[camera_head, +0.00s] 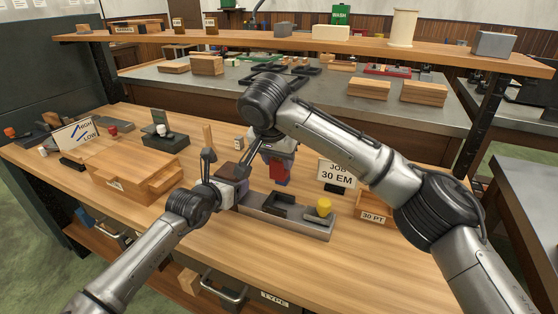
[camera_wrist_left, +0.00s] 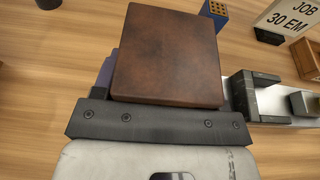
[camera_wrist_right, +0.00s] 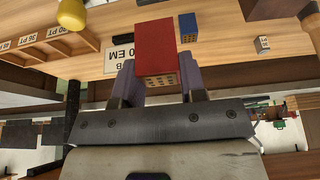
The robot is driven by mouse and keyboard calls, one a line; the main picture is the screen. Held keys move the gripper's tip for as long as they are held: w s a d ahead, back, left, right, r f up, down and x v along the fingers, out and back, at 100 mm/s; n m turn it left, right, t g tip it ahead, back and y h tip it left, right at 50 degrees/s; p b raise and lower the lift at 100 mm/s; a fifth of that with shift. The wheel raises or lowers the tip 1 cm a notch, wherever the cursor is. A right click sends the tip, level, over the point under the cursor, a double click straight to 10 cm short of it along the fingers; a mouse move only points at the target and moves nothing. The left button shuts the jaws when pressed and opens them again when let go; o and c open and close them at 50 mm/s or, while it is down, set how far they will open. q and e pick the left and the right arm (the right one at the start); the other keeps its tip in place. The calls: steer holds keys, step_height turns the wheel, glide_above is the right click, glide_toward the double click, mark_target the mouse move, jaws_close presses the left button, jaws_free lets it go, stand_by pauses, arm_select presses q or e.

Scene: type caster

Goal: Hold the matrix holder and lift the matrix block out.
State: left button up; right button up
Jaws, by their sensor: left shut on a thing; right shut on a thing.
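My left gripper (camera_head: 232,186) is shut on a brown block (camera_head: 236,171), which I take to be the matrix holder. In the left wrist view, the brown block (camera_wrist_left: 168,55) fills the space between the fingers and hides what is under it. My right gripper (camera_head: 277,160) is shut on a red block (camera_head: 278,172), which I take to be the matrix block. In the right wrist view, the red block (camera_wrist_right: 155,45) shows a brass-coloured face with several holes between the purple fingers. The red block looks apart from the brown block; its exact height is unclear.
A grey metal tray (camera_head: 312,229) with dark fittings and a yellow knob (camera_head: 324,207) lies just right of my left gripper. A blue block (camera_wrist_right: 188,26) stands near the JOB 30 EM sign (camera_head: 336,173). A wooden case (camera_head: 120,170) is at left. The front tabletop is clear.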

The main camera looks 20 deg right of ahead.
stand_by(0.3)
arm_select(q)
steer(key=o, duration=1)
steer(key=shift+s+a, duration=0.1)
steer(key=shift+v, duration=3.9)
